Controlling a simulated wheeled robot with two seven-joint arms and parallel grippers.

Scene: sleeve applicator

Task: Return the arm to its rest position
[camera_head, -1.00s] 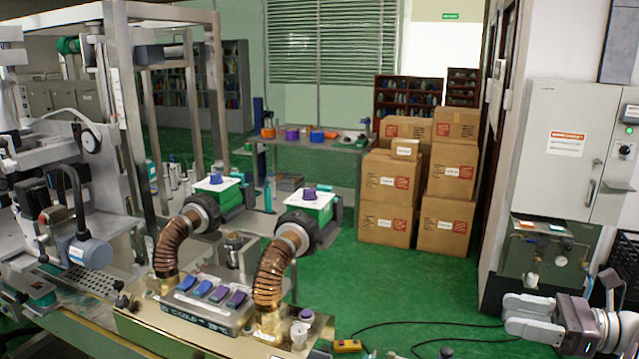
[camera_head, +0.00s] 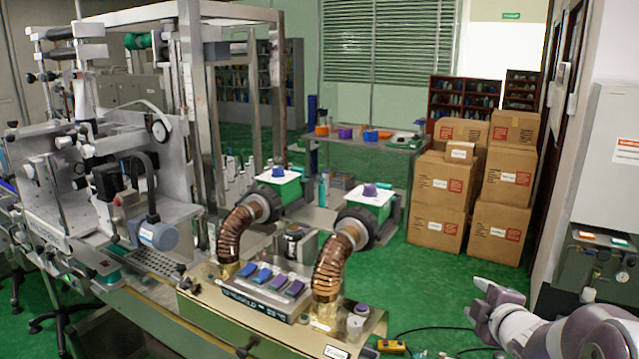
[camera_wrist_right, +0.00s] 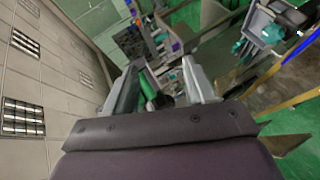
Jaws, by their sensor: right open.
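My right gripper (camera_head: 484,308) is at the lower right of the head view, over the green floor and to the right of the machine bench. In the right wrist view its two grey fingers (camera_wrist_right: 160,90) stand apart with nothing held between them. The wrist is turned so that this view is tilted, with the ceiling at the left. My left arm and gripper do not show in either view.
The sleeve machine (camera_head: 262,290) with two copper hoses stands on a bench at the front middle. Stacked cardboard boxes (camera_head: 440,200) stand behind. A white cabinet (camera_head: 608,170) is at the right edge.

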